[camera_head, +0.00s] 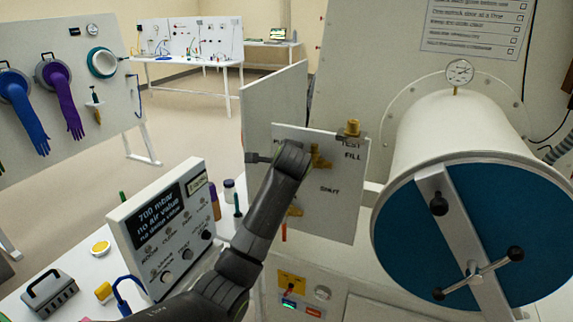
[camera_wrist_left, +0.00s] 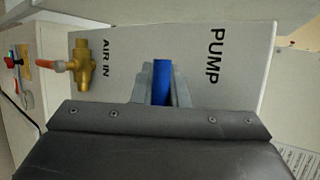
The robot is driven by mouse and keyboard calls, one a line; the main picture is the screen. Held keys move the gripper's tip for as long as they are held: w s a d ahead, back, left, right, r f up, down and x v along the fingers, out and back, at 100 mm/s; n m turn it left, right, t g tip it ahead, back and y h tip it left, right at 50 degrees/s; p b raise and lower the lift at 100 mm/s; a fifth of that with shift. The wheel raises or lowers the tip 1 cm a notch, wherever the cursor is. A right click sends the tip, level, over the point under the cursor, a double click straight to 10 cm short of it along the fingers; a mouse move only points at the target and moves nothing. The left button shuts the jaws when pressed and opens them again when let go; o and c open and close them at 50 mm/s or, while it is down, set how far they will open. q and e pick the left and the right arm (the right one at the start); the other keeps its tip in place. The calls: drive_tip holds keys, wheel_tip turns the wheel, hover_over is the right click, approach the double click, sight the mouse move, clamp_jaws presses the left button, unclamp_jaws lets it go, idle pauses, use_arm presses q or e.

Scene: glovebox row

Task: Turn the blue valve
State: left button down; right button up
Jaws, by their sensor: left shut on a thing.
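The blue valve handle (camera_wrist_left: 162,80) shows in the left wrist view as a blue bar on a pale panel (camera_wrist_left: 140,30), beside the printed word PUMP. My left gripper (camera_wrist_left: 161,92) has its grey fingers on both sides of the bar and is shut on it. In the head view my left gripper (camera_head: 288,160) is at the left part of the valve panel (camera_head: 345,215) and hides the blue handle. The valve's body and any mark it points to are hidden. My right gripper is not in view.
Other brass fittings (camera_head: 320,157) are on the panel. A large cylinder with a blue door (camera_head: 450,240) stands right. A display box (camera_head: 160,225) stands left of my arm.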

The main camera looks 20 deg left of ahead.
use_arm(q)
drive_tip(key=c, duration=1.7)
unclamp_jaws()
drive_tip(key=b+v, duration=0.5)
drive_tip(key=v, duration=1.2)
drive_tip(key=shift+s, duration=0.25)
